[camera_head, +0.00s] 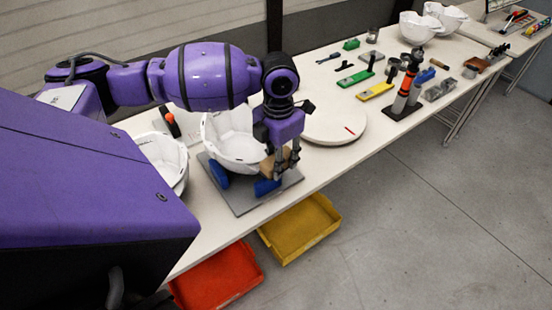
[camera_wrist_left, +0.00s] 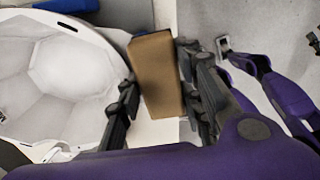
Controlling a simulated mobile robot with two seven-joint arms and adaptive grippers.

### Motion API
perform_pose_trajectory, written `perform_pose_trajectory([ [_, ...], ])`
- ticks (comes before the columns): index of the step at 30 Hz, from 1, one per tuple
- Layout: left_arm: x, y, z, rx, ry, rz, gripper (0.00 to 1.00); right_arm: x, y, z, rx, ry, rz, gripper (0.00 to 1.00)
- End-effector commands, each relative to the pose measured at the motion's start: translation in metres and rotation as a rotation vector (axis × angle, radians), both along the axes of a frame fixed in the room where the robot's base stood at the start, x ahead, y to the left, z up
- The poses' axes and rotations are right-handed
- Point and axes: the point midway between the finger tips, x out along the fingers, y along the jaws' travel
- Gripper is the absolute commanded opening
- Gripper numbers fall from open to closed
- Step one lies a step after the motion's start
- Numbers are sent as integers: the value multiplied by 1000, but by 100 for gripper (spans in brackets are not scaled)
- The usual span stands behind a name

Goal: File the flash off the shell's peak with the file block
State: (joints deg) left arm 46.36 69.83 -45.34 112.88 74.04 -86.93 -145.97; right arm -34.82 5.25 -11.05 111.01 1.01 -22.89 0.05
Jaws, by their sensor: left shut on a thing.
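A white helmet shell (camera_head: 232,142) lies open side up on a grey plate with blue supports at the near part of the table. Its white faceted inside (camera_wrist_left: 60,75) fills the left of the left wrist view. My left gripper (camera_head: 280,165) is at the right side of the shell, shut on a tan file block (camera_wrist_left: 156,72). The block also shows low between the fingers in the head view (camera_head: 268,167). It is close beside the shell's rim; whether it touches the peak I cannot tell. The flash cannot be made out. My right gripper is not in view.
The grey plate (camera_head: 240,203) has blue supports (camera_head: 267,187). A round white disc (camera_head: 333,124) lies right of it. Another white shell (camera_head: 165,155) sits at left. Green and yellow blocks (camera_head: 374,91) and an orange-black tool stand (camera_head: 404,98) are farther back. Red (camera_head: 217,277) and yellow (camera_head: 300,228) bins sit below the table edge.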

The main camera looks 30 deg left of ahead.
Motion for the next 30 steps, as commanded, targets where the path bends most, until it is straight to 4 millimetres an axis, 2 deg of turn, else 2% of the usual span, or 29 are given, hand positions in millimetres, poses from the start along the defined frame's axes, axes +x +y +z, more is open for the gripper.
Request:
perform_pose_trajectory([
  [3,4,-1,-2,1,2,0,13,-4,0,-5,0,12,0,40],
  [11,4,-1,1,1,0,1,13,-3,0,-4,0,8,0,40],
  [20,5,-1,31,1,-9,0,13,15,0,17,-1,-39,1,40],
  [30,5,-1,61,0,-2,0,13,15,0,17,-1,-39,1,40],
])
